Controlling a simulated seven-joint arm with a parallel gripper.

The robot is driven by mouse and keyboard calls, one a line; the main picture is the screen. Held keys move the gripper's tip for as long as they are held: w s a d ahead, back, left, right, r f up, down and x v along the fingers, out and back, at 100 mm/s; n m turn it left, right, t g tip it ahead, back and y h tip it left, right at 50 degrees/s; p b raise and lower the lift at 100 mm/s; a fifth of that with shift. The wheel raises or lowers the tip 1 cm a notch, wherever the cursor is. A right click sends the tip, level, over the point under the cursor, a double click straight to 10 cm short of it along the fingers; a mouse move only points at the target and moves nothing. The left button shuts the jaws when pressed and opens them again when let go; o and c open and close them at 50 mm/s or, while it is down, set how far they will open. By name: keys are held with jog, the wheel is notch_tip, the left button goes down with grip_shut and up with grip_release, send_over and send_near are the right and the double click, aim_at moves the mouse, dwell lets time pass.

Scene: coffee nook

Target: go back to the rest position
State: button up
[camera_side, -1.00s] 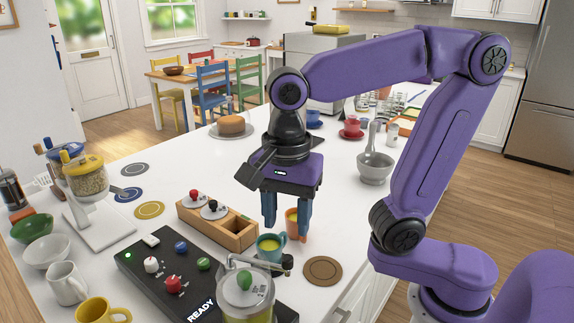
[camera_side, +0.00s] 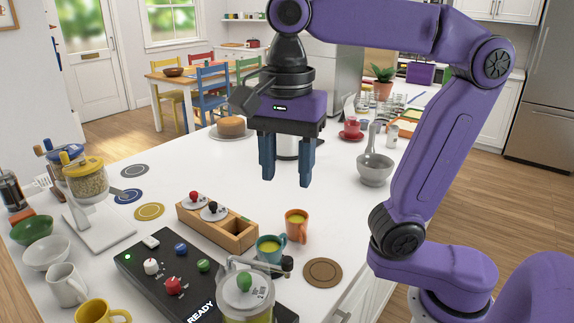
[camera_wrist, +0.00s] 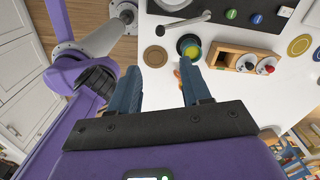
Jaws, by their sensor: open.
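My gripper (camera_side: 286,180) is open and empty, its two blue fingers pointing down and apart, well above the white counter (camera_side: 330,216). In the wrist view the fingers of my gripper (camera_wrist: 158,92) also stand apart with nothing between them. Below it in the side view, an orange mug (camera_side: 297,226) and a teal mug (camera_side: 269,250), both with yellowish contents, stand on the counter near the wooden box. In the wrist view the teal mug (camera_wrist: 190,47) shows ahead of the right finger, and the orange mug is mostly hidden by that finger.
A wooden box (camera_side: 236,239) with knobbed lids and a black control panel (camera_side: 150,270) are left of the mugs. A glass jar (camera_side: 246,300) stands in front. A grey mortar (camera_side: 374,168) is at right, a cake (camera_side: 231,126) behind.

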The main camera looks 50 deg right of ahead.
jog(key=s+d+f+n, duration=0.5)
jog(key=f+n, duration=0.4)
jog(key=n, duration=0.4)
jog(key=s+d+f+n, duration=0.5)
jog(key=f+n, duration=0.4)
jog(key=n, duration=0.5)
jog(key=shift+d, duration=0.5)
